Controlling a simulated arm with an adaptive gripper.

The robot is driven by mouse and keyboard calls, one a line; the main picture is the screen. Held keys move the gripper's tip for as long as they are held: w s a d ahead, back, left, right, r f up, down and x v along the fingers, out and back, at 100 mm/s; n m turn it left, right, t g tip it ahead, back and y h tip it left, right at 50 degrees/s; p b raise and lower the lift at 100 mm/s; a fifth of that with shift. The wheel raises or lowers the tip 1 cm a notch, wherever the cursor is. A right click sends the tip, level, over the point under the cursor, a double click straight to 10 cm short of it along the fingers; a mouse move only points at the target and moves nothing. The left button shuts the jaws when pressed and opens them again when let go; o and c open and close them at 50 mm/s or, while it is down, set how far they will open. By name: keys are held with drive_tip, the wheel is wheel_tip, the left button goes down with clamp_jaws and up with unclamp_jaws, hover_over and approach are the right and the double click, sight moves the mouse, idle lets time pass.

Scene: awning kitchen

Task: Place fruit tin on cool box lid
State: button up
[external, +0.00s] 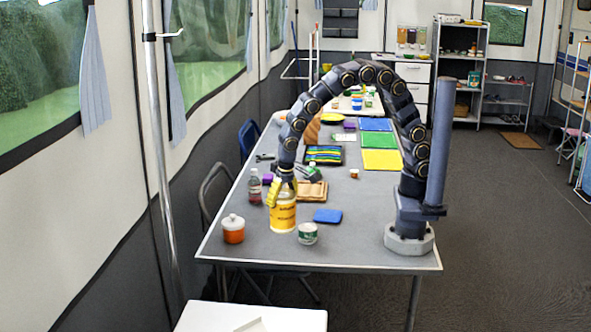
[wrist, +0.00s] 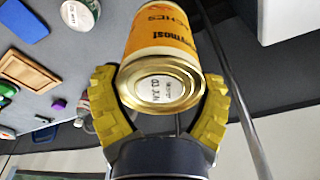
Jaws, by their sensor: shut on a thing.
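The fruit tin (external: 283,216) has a yellow-orange label and a bare metal end. My gripper (external: 282,186) is shut around its upper end, and the tin hangs upright below it near the table's front left part. I cannot tell how far its base is above the table. In the wrist view, the yellow fingers of my gripper (wrist: 160,105) sit on both sides of the tin (wrist: 160,45), whose stamped end faces the camera. A white flat top (external: 225,317), which looks like the cool box lid, is below the table's front edge, partly cut off; its handle area shows as a raised strip.
An orange jar with a white lid (external: 233,229) stands left of the tin, and a small green-white can (external: 308,234) stands to its right. A blue pad (external: 327,216), a wooden tray (external: 312,191) and a dark bottle (external: 255,187) are nearby.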

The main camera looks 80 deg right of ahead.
drive_tip(key=s+a+n, duration=0.2)
drive_tip(key=s+a, duration=0.2)
drive_tip(key=a, duration=0.3)
drive_tip(key=s+a+n+y, duration=0.1)
drive_tip(key=s+a+n, duration=0.15)
drive_tip(key=a, duration=0.45)
drive_tip(key=s+a+n, duration=0.1)
drive_tip(key=s+a, duration=0.4)
drive_tip(key=a, duration=0.3)
drive_tip(key=shift+w+a+f, duration=1.45)
drive_tip(key=shift+a+f, duration=0.35)
drive_tip(key=shift+f, duration=0.4)
drive_tip(key=shift+w+a+f, duration=1.4)
drive_tip(key=shift+a+f, duration=0.35)
drive_tip(key=shift+f, duration=0.4)
drive_tip(key=shift+w+a+f, duration=1.45)
drive_tip(key=shift+a+f, duration=0.35)
drive_tip(key=shift+f, duration=0.4)
drive_tip(key=shift+f, duration=0.1)
drive_tip(key=o, duration=1)
